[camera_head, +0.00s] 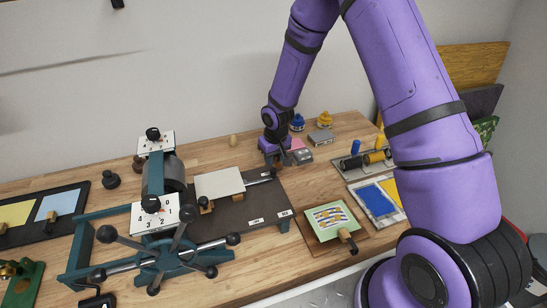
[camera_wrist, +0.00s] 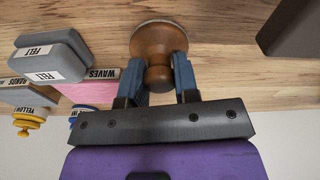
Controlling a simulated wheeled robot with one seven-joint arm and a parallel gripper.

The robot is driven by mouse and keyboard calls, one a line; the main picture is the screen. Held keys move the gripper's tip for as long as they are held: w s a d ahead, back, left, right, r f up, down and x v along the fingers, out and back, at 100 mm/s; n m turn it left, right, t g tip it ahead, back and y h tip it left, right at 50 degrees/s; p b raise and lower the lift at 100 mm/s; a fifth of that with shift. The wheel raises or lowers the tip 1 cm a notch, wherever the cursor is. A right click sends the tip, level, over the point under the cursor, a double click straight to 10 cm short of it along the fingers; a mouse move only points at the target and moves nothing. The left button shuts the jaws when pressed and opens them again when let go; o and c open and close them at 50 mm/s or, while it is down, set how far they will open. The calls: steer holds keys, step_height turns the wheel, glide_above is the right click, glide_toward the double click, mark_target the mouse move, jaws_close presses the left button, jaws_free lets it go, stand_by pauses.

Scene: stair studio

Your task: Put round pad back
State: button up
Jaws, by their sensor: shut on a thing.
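The round pad (camera_wrist: 156,42) has a turned brown wooden handle and a pale rim at its far end. In the wrist view, the two blue-grey fingers of my gripper (camera_wrist: 157,82) are shut on its handle, one on each side. In the head view my gripper (camera_head: 273,158) is low over the back of the wooden table, just behind the press bed. The pad is hidden or too small to make out there. I cannot tell whether the pad touches the table.
Close by are grey felt blocks (camera_wrist: 50,60), a pink pad (camera_wrist: 88,92) beside a WAVES label, and yellow (camera_head: 325,119) and blue (camera_head: 297,122) knobbed items. The press (camera_head: 165,185) with its spoked wheel stands left.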

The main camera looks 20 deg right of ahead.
steer(key=shift+f, duration=0.15)
steer(key=o, duration=0.8)
steer(key=shift+o, duration=0.2)
step_height(320, 180, up, 13)
steer(key=s, duration=0.2)
step_height(320, 180, up, 12)
steer(key=t, duration=0.1)
glide_above(276, 166)
steer(key=s+d, duration=0.3)
steer(key=s, duration=0.2)
steer(key=s+d+r+m+t, duration=0.1)
steer(key=s+r, duration=0.7)
steer(key=s, duration=0.5)
steer(key=s+d+r+m+t, duration=0.1)
steer(key=s+d+r, duration=0.1)
steer(key=s+r, duration=0.6)
steer(key=s, duration=0.6)
steer(key=shift+s+d+t, duration=0.3)
steer(key=shift+t, duration=0.1)
